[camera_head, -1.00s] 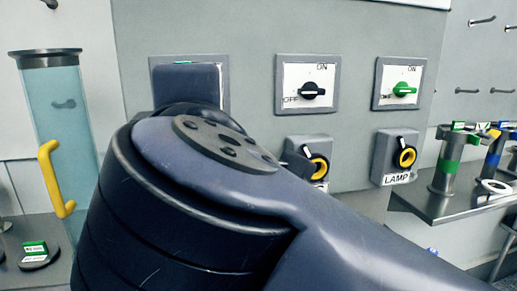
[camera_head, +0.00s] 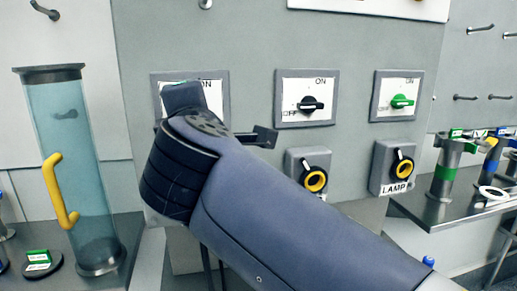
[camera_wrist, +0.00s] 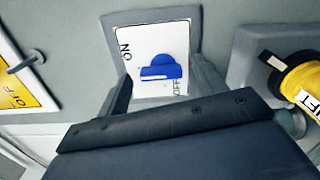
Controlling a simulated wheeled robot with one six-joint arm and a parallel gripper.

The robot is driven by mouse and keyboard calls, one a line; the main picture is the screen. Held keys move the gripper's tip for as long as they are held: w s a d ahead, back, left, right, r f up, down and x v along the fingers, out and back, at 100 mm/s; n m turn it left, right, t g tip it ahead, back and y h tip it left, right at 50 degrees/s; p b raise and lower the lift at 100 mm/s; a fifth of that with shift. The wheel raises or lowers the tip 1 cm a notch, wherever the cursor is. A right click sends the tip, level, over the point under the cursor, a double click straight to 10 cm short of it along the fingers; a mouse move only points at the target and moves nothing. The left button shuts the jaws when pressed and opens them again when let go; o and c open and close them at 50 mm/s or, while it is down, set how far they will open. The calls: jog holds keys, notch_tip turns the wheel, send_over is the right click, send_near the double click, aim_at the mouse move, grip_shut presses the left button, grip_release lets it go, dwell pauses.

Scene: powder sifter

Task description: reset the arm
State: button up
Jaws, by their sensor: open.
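My gripper (camera_head: 212,130) is in front of the left switch plate (camera_head: 218,100) on the grey panel, with its dark fingers spread to either side of my wrist. In the wrist view my gripper (camera_wrist: 162,90) is open and empty, with fingers on both sides of the switch plate (camera_wrist: 130,45). A blue knob (camera_wrist: 162,70) with ON and OFF marks shows between them. I cannot tell whether the fingers touch the plate. In the head view my wrist hides the blue knob.
A black switch (camera_head: 311,104) and a green switch (camera_head: 402,101) are to the right, above yellow-ringed knobs (camera_head: 315,180) (camera_head: 401,168). A clear tube (camera_head: 72,150) with a yellow handle stands left. A shelf (camera_head: 440,213) holds several cylinders at right.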

jog(key=shift+a+f+n+p, duration=0.1)
jog(key=shift+a+n+p, duration=0.05)
jog(key=shift+n+p, duration=3.45)
jog(key=shift+a+n+p, duration=0.1)
jog(key=shift+n+p, duration=3)
jog(key=shift+n, duration=0.9)
